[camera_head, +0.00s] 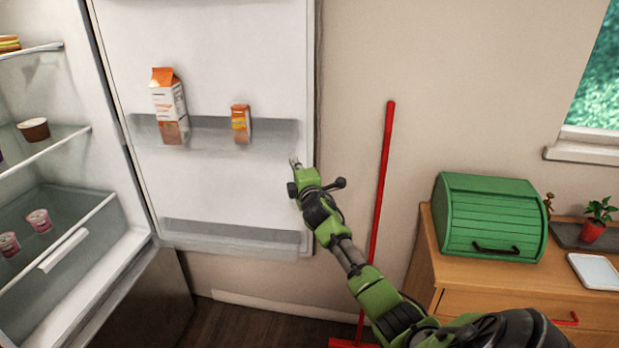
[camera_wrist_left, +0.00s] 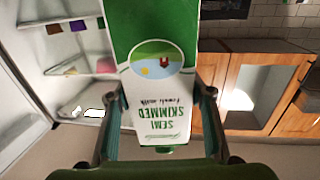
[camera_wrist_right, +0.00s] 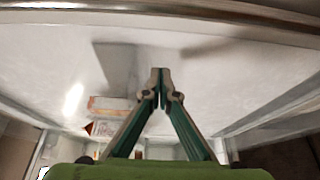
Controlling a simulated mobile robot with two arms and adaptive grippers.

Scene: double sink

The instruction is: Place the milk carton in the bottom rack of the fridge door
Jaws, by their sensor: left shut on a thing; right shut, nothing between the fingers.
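The milk carton (camera_wrist_left: 155,75), green and white with "semi skimmed" lettering, fills the middle of the left wrist view, its print upside down. My left gripper (camera_wrist_left: 160,110) is shut on it, one finger on each side; neither shows in the head view. The fridge door (camera_head: 215,60) stands open. Its bottom rack (camera_head: 235,238) looks empty. My right gripper (camera_head: 295,163) is shut and empty at the door's right edge, at a height between the two racks. The right wrist view shows its closed fingers (camera_wrist_right: 162,88) in front of the white door surface.
The upper door rack (camera_head: 205,133) holds an orange-topped carton (camera_head: 170,105) and a small orange box (camera_head: 241,124). Fridge shelves (camera_head: 60,225) with small tubs are at left. A red broom (camera_head: 385,180) leans behind my right arm. A green bread box (camera_head: 490,215) stands on the wooden cabinet.

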